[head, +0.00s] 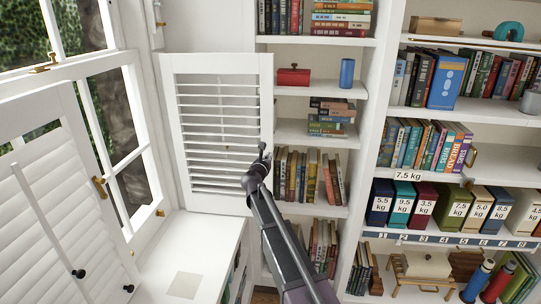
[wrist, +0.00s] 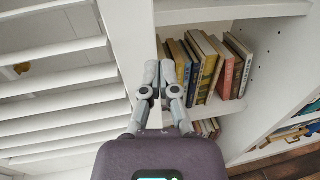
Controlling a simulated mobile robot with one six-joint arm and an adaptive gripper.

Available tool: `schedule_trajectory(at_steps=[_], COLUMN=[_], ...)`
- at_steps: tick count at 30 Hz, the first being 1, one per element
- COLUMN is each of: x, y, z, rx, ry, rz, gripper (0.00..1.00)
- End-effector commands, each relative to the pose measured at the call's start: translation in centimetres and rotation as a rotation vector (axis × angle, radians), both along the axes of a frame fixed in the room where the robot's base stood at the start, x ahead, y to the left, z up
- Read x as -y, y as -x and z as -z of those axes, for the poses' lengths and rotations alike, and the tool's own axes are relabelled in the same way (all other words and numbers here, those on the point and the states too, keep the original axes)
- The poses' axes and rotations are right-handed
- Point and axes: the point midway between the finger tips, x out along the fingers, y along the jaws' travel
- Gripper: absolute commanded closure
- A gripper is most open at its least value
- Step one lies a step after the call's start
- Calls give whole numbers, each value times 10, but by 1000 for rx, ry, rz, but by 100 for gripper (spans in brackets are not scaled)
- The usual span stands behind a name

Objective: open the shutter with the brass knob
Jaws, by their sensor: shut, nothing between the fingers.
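A white louvred shutter (head: 218,70) stands swung out from the window side, in front of the bookcase, in the head view. Its slats fill the left of the wrist view (wrist: 60,105). My gripper (head: 262,152) is shut and empty at this shutter's right edge; I cannot tell whether it touches. In the wrist view its fingertips (wrist: 160,93) lie just right of the slats. No brass knob can be made out on this shutter; the gripper hides part of its edge. A second white shutter (head: 60,170) at the left has black knobs; a brass fitting (head: 100,187) shows by its edge.
The window (head: 110,120) is at the left, above a white sill (head: 210,245) with a pale square on it. Bookshelves (head: 320,143) stand behind and right of the gripper. Labelled boxes (head: 424,205) fill a right-hand shelf. A small bench (head: 425,265) stands lower right.

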Motion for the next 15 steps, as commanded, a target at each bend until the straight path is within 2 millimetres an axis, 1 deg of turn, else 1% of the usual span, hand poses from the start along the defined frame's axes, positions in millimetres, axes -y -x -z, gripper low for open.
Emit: schedule_trajectory(at_steps=[1, 6, 12, 15], x=[-1, -6, -11, -13], y=[11, 42, 74, 86], z=[0, 0, 0, 0], rx=[0, 0, 0, 0], ry=[0, 0, 0, 0], rz=[-1, -1, -2, 0], gripper=[100, 100, 100, 100])
